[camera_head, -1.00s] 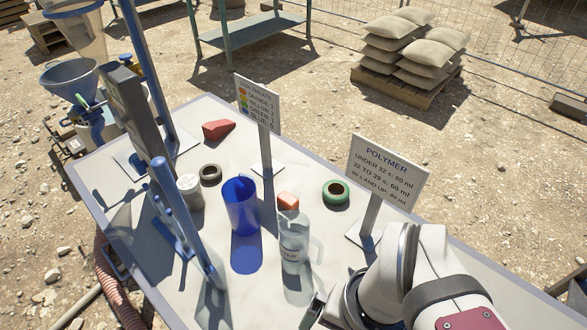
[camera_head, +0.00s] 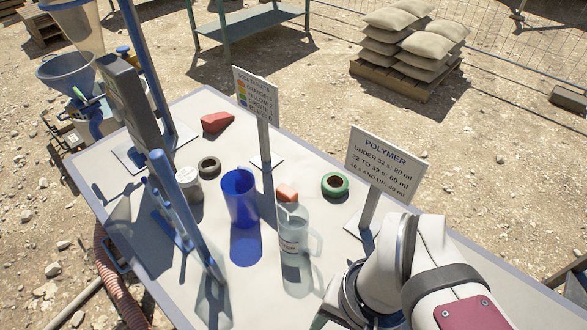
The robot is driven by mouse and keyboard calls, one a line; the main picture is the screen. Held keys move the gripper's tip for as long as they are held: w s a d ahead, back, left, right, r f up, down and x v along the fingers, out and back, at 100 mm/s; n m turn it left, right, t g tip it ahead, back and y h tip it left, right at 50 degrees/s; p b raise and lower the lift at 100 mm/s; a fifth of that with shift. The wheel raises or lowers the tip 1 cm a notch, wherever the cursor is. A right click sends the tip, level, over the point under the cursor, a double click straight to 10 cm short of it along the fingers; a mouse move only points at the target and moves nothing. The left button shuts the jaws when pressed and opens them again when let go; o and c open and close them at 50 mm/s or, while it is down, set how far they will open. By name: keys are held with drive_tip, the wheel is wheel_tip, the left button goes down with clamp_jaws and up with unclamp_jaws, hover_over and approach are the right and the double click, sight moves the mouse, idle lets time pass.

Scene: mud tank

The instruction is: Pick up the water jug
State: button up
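The water jug (camera_head: 293,232) is a clear, pale jug with dark lettering on its front and a handle on its right side. It stands upright on the white table (camera_head: 270,312), just right of the blue cup (camera_head: 240,200). My white arm comes in from the lower right, and its wrist part is to the right of and nearer than the jug, apart from it in the picture. Nothing is seen touching the jug.

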drive_tip(key=shift+c, duration=1.2)
drive_tip(key=n+t+h, duration=0.3)
drive_tip(key=n+h, duration=0.2)
drive_tip(key=n, duration=2.6)
hover_over(317, 250)
drive_tip(key=s+a, duration=0.4)
wheel_tip(317, 250, down, 3)
drive_tip(key=x, duration=1.5)
drive_tip(key=shift+w, duration=0.15)
drive_tip(key=shift+a, duration=0.1)
clamp_jaws()
